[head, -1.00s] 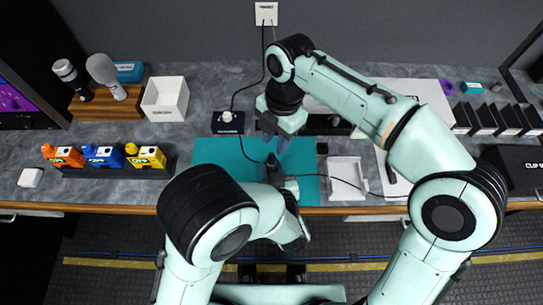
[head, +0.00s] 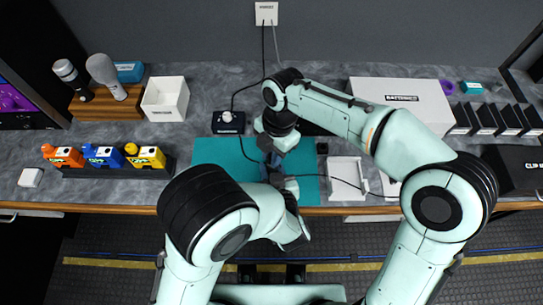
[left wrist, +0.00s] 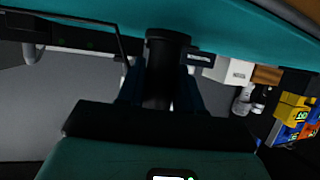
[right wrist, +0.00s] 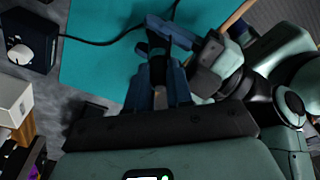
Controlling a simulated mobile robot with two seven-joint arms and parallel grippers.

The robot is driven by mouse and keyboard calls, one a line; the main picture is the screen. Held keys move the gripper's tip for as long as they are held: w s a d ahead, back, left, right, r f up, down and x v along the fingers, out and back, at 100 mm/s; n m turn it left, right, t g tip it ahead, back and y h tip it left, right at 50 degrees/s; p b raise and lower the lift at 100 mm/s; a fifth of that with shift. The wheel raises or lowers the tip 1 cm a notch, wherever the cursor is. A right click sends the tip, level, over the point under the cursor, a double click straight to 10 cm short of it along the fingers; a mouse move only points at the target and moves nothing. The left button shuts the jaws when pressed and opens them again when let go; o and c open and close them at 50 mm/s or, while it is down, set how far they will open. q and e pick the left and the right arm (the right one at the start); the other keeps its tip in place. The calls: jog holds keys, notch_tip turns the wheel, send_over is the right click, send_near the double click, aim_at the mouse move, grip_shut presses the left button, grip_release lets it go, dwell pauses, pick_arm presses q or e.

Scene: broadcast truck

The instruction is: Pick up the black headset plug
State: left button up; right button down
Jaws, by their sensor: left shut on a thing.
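A black cylindrical piece with a wider end, which looks like the headset plug (left wrist: 168,50), stands between the blue fingers of my left gripper (left wrist: 161,68) in the left wrist view. That gripper is shut on it above the teal mat (head: 212,181). My right gripper (right wrist: 159,68) is open, its blue fingers apart on either side of the black piece (right wrist: 155,42); contact cannot be told. In the head view my right gripper (head: 273,158) is over the mat and the arms largely hide the plug and the left fingers.
A small black box with a white knob (head: 227,122) stands behind the mat, with a black cable (head: 245,150) running from it. A white tray (head: 347,180) lies right of the mat.

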notch_tip(320, 180, up, 10)
jog(key=shift+r, duration=0.1)
pick_arm(q)
jog(key=o, duration=1.1)
jog(key=shift+o, duration=0.2)
jog(key=v, duration=1.2)
jog(key=shift+s+f, duration=0.1)
pick_arm(e)
jog(key=shift+s, duration=0.1)
